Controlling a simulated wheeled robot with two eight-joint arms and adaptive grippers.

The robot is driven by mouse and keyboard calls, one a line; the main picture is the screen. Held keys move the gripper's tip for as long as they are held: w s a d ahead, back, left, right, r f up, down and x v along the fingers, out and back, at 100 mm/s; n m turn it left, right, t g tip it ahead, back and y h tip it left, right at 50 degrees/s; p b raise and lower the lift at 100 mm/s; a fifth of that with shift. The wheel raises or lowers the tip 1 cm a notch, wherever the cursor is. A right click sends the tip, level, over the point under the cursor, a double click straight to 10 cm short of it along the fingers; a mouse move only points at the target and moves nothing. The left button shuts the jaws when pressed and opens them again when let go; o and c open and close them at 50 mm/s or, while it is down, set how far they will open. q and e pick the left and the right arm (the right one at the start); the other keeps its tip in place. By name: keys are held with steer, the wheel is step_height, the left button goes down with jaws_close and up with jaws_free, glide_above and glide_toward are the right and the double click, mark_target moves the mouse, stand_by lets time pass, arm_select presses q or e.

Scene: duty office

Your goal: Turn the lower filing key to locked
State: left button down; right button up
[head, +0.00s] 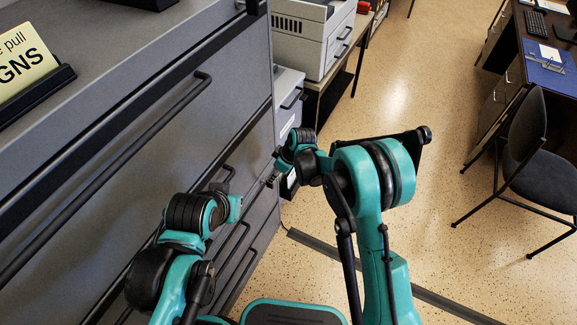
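A grey filing cabinet (150,120) with long dark drawer handles fills the left of the head view. I cannot make out the lower filing key; it is too small or hidden by my arms. My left arm reaches along the drawer fronts; its gripper is not clearly visible and may be hidden behind its teal and black wrist. My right arm bends back toward the cabinet's far edge. Its gripper (273,180) appears as small dark parts close to the cabinet front, partly hidden by its own wrist. Whether it is open or touches anything cannot be told.
A yellow sign (22,62) in a black holder stands on the cabinet top. A white office machine (312,38) and a light drawer unit (288,98) are beyond the cabinet. A dark chair (535,155) and desk (515,70) are at the right.

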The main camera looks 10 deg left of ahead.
mark_target(267, 183)
steer(key=b+x, duration=0.2)
steer(key=x, duration=0.5)
steer(key=shift+w+d+f+b, duration=0.1)
steer(key=shift+b, duration=0.25)
steer(key=shift+w+a+f, duration=0.1)
steer(key=shift+a+f, duration=0.15)
steer(key=shift+f, duration=0.35)
jaws_close()
